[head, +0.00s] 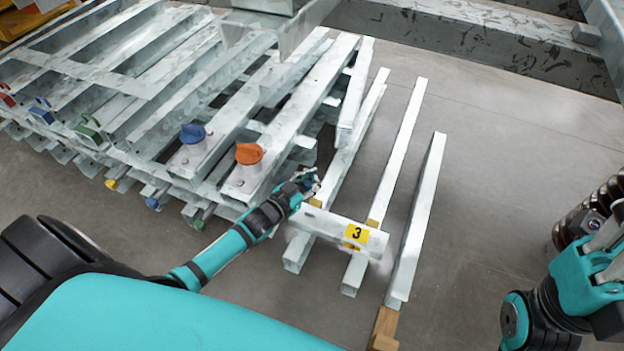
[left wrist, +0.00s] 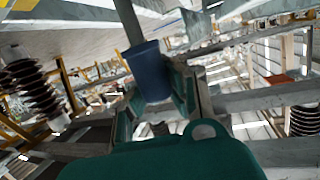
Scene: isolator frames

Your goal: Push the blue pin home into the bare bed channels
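In the left wrist view a dark blue cylinder-shaped grip (left wrist: 150,72) with a thin grey rod rising from it sits between my left fingers; I take it as the blue pin. My left gripper (head: 308,183) reaches right in the head view, beside the orange-knobbed beam, with a little blue at its fingers. It also shows in the left wrist view (left wrist: 158,100), closed about the blue grip. Galvanised bed channels (head: 240,95) lie to its left and beyond. The rod's far end is not clear. My right arm is at the right edge; its gripper is out of view.
A blue knob (head: 193,133) and an orange knob (head: 249,153) stand on the beams. A plate marked 3 (head: 357,234) lies across loose beams just right of my left gripper. Another loose beam (head: 416,220) lies further right. Open floor (head: 490,170) is beyond.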

